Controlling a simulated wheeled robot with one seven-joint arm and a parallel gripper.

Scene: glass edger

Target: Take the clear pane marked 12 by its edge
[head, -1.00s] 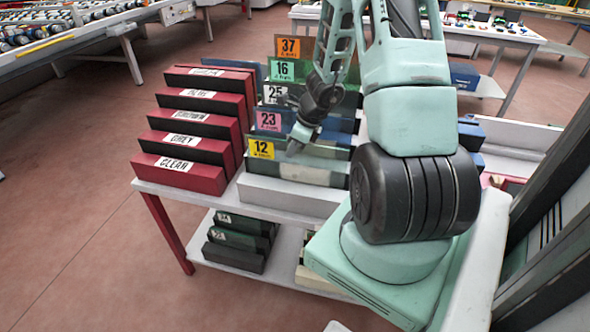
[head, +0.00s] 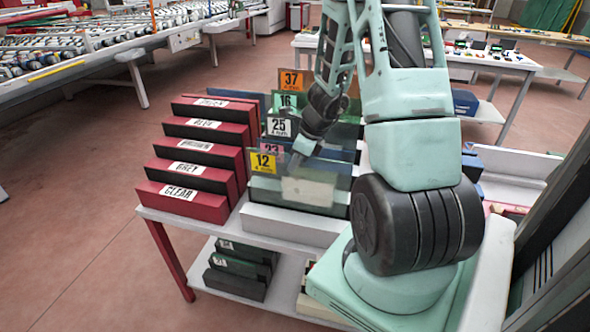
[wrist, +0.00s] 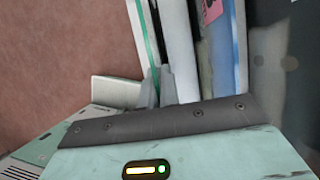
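The clear pane marked 12 (head: 318,172) stands upright at the front of the row of panes, its yellow 12 tag at its upper left. Its lower part is raised above the pale front slot (head: 290,223), and its tag overlaps the pink 23 tag behind. My gripper (head: 297,160) is at the pane's top edge. In the wrist view, the two fingers of my gripper (wrist: 158,88) are closed around the green pane edge (wrist: 146,35). The pane's bottom edge is hard to make out.
Panes tagged 25 (head: 279,127), 16 (head: 288,101) and 37 (head: 291,79) stand close behind. Red boxes with labels, the nearest reading CLEAR (head: 180,193), are at the left. A lower shelf (head: 232,287) holds dark boxes. Open floor lies left.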

